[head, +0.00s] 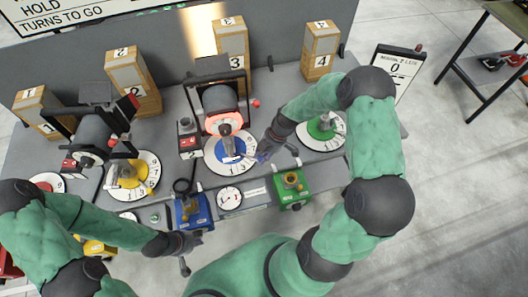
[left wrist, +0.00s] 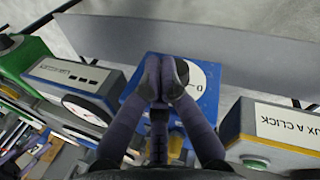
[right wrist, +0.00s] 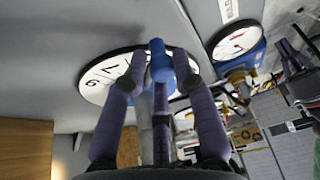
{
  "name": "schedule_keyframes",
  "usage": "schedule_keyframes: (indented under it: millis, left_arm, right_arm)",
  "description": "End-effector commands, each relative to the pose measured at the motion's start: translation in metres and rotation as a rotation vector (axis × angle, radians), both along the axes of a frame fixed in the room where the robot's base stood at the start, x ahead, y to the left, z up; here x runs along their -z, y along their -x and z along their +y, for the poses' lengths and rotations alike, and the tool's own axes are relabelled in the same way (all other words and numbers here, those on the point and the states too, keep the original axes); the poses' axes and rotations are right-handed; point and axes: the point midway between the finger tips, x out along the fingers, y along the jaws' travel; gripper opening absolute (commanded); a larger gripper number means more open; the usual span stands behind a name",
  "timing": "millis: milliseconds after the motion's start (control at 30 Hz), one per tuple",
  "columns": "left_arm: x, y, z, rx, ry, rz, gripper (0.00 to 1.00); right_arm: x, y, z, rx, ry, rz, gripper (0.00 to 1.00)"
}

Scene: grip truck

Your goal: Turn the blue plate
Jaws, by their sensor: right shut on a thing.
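The blue plate (head: 224,163) is a white numbered disc with a blue centre, lying on the grey table in the middle of the head view. Its numbered rim (right wrist: 100,76) also shows in the right wrist view. My right gripper (head: 262,156) is at the plate's right edge, its fingers shut on a blue peg (right wrist: 160,62) at the plate. My left gripper (head: 194,239) is at the front, just below the blue box (head: 192,211). In the left wrist view its fingertips (left wrist: 162,76) are together in front of the blue box, with nothing visible between them.
A yellow plate (head: 131,184) lies to the left and a green plate (head: 325,138) to the right. A machine with a red glowing ring (head: 224,122) stands behind the blue plate. A green box (head: 291,190) and a dial (head: 229,198) stand in front. Numbered wooden boxes line the back.

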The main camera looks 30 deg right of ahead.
Motion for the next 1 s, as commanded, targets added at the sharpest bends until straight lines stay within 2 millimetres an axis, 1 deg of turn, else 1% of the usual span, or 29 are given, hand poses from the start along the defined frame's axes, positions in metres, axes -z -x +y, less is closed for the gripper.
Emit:
schedule_keyframes:
  millis: [200,500,1000]
  left_arm:
    - [0.007,0.0,0.0,0.0,0.0,0.0,0.0]
    - [0.013,0.0,0.0,0.0,0.0,0.0,0.0]
    - [0.015,0.0,0.0,0.0,0.0,0.0,0.0]
  right_arm:
    - [0.001,0.008,0.012,0.1,0.0,0.0,0.0]
    - [0.001,0.015,0.024,0.195,0.0,0.0,0.0]
    - [0.0,0.017,0.029,0.243,0.0,0.0,0.0]
